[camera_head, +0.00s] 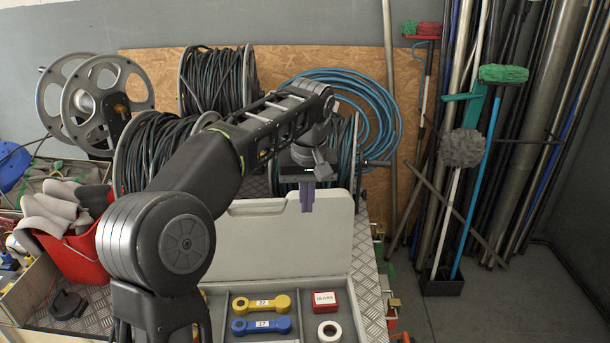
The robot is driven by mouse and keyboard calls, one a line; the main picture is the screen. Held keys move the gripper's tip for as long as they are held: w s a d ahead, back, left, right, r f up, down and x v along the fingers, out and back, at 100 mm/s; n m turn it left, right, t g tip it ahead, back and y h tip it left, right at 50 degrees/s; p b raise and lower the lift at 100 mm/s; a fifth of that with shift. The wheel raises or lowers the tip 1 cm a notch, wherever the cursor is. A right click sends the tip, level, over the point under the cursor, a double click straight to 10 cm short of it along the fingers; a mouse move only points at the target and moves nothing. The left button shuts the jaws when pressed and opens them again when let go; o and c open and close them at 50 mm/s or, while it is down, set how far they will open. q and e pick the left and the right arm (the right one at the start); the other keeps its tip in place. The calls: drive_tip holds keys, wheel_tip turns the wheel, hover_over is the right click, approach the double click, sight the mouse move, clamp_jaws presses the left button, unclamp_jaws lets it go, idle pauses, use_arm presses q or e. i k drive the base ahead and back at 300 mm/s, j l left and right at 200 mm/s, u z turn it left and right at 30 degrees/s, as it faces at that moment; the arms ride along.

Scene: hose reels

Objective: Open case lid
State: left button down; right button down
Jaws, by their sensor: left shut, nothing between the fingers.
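The case (355,310) is open, with its pale grey lid (290,245) standing upright at the back of its tray. The compartments hold a yellow tool marked 22 (261,303), a blue tool marked 17 (261,326), a red box (325,302) and a white tape roll (329,331). My left gripper (307,208) points down at the lid's top edge, right of the handle cutout. Its purple fingers are shut with nothing between them. I cannot tell whether they touch the lid. My arm hides the case's left part. My right gripper is out of view.
Hose reels (217,80) stand behind the case, with a coiled blue hose (380,110) on the board. A red bucket (75,250) with grey gloves is at left. Poles and brooms (480,150) lean at right. Floor shows at lower right.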

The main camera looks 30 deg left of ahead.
sight(258, 239)
drive_tip(key=i+j, duration=0.7)
